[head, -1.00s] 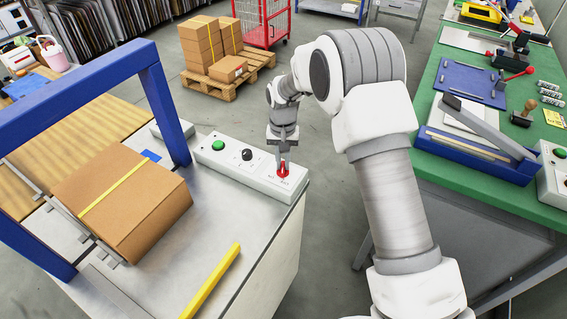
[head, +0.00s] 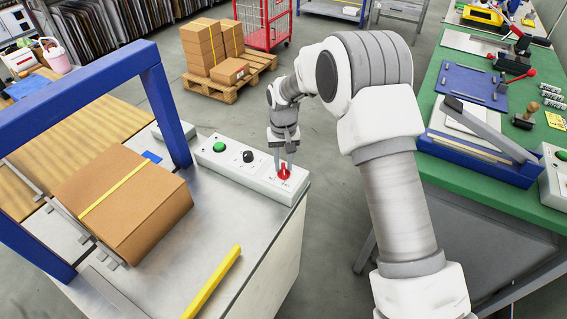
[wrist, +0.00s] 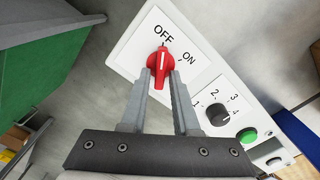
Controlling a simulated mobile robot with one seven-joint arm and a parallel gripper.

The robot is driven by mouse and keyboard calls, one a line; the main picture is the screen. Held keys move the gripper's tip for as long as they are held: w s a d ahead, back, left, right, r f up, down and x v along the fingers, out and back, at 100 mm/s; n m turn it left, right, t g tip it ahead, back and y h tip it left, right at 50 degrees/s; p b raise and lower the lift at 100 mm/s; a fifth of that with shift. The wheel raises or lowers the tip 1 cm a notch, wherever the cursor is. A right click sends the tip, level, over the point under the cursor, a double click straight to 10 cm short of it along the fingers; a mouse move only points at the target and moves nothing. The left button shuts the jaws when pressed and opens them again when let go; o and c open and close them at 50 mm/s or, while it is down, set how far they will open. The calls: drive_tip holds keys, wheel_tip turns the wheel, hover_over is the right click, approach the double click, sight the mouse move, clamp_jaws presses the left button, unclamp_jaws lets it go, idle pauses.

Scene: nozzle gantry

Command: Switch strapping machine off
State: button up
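The strapping machine's control panel (head: 250,170) is a white box on the metal table's edge. Its red rotary switch (head: 284,173) sits at the panel's right end; in the wrist view the red switch (wrist: 161,66) has its white mark pointing at the OFF label (wrist: 163,36), with the ON label (wrist: 189,58) to the right. My gripper (head: 283,166) is over the switch, its fingers apart. In the wrist view my gripper (wrist: 161,73) has one fingertip on each side of the switch's near end. Whether either finger touches it is unclear.
A black selector knob (wrist: 219,114) and a green button (wrist: 246,135) share the panel. A strapped carton (head: 125,205) lies under the blue arch (head: 165,110). A green workbench (head: 455,120) stands right of my arm. Stacked boxes (head: 212,50) stand on a pallet behind.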

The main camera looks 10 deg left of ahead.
sight(284, 166)
drive_tip(key=shift+o, duration=0.8)
wheel_tip(284, 166, up, 17)
drive_tip(key=shift+r+p, duration=0.2)
drive_tip(key=shift+p, duration=0.25)
